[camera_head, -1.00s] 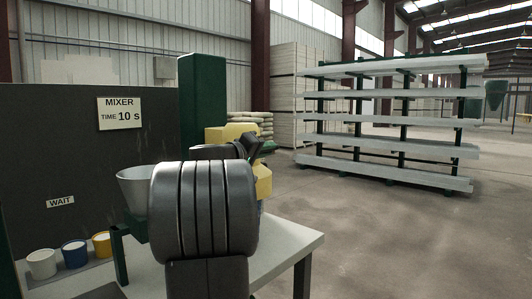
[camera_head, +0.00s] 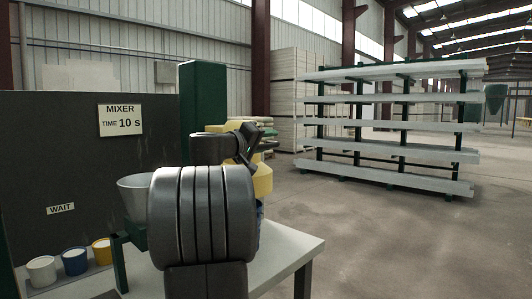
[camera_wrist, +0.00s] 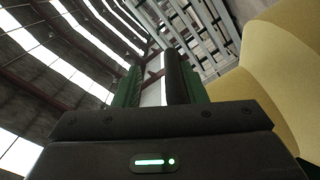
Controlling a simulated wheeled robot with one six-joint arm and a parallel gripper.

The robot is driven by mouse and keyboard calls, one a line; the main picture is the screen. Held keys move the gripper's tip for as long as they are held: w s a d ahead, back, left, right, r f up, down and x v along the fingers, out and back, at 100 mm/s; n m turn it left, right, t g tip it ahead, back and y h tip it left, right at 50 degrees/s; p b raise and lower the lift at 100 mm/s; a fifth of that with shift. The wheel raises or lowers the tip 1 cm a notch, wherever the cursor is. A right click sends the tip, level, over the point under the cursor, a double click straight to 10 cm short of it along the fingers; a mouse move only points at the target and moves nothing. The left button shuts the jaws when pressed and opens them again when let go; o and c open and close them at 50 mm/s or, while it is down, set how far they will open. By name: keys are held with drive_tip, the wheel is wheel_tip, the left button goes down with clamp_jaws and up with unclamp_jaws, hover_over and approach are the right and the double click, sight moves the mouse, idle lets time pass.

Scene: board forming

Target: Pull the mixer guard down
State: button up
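The mixer stands behind my arm, with a tall green column (camera_head: 203,95) and a yellow body (camera_head: 262,181), partly hidden by my arm. I cannot tell which part is the guard. My gripper (camera_head: 262,128) is raised in front of the yellow body, near its top. In the wrist view, the two green-padded fingers of my gripper (camera_wrist: 154,88) stand apart with an empty gap between them. A large yellow surface (camera_wrist: 280,65) is close on the right, outside the fingers.
A grey funnel (camera_head: 133,196) is left of my arm. White (camera_head: 41,271), blue (camera_head: 75,263) and yellow (camera_head: 101,252) pots stand at the lower left. The pale table (camera_head: 285,255) has a free right corner. A board rack (camera_head: 390,130) stands farther back, with open floor before it.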

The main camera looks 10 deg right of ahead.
wheel_tip(320, 180, up, 5)
drive_tip(key=shift+p, duration=0.45)
drive_tip(key=shift+a, duration=0.1)
drive_tip(key=b+v, duration=0.4)
drive_tip(key=v, duration=1.1)
drive_tip(key=shift+s+a+b, duration=0.25)
drive_tip(key=shift+s+b, duration=0.05)
idle(0.6)
idle(0.4)
